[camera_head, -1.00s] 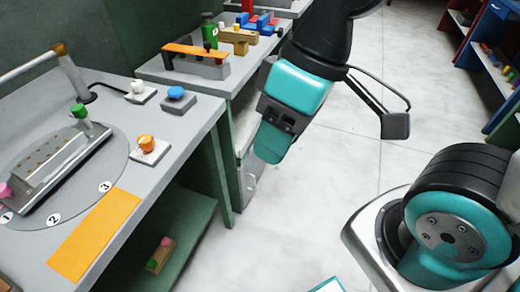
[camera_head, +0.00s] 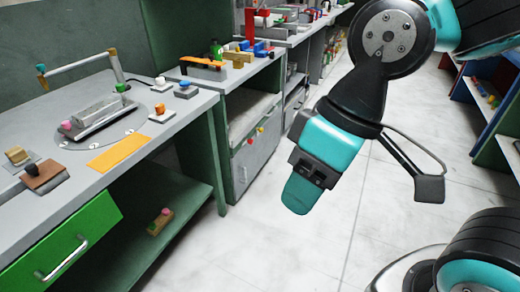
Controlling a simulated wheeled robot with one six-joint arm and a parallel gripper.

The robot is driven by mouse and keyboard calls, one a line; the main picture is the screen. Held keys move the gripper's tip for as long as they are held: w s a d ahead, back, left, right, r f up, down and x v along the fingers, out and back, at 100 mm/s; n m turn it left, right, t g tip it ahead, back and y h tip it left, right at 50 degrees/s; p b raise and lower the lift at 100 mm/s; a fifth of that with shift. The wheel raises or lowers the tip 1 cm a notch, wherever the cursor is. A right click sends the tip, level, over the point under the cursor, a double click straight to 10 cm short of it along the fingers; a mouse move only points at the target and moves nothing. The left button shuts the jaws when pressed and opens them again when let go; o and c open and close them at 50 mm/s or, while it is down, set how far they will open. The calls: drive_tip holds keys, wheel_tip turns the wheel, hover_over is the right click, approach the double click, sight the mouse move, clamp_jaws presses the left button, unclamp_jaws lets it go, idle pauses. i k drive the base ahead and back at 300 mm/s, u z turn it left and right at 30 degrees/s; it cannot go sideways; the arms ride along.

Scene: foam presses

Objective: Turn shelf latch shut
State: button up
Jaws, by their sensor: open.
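A small tan wooden block with a pink knob and a green end (camera_head: 160,222) lies on the green lower shelf (camera_head: 185,198) under the left bench. It looks like the shelf latch, but it is too small to tell which way it is turned. My gripper (camera_head: 300,195) hangs over the floor to the right of the shelf, pointing down, well apart from the block. I see its teal finger end from the side and nothing held in it.
The left bench (camera_head: 190,110) carries a press on a round plate, coloured knobs and an orange strip. Its green drawer front (camera_head: 65,250) has a handle. A grey cabinet (camera_head: 252,160) stands behind. Pale floor (camera_head: 280,255) is clear.

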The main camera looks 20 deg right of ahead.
sight(250, 141)
drive_tip(key=z, duration=0.55)
drive_tip(key=i, duration=0.6)
drive_tip(key=z, duration=0.5)
drive_tip(key=i, duration=1.4)
drive_tip(key=u, duration=0.8)
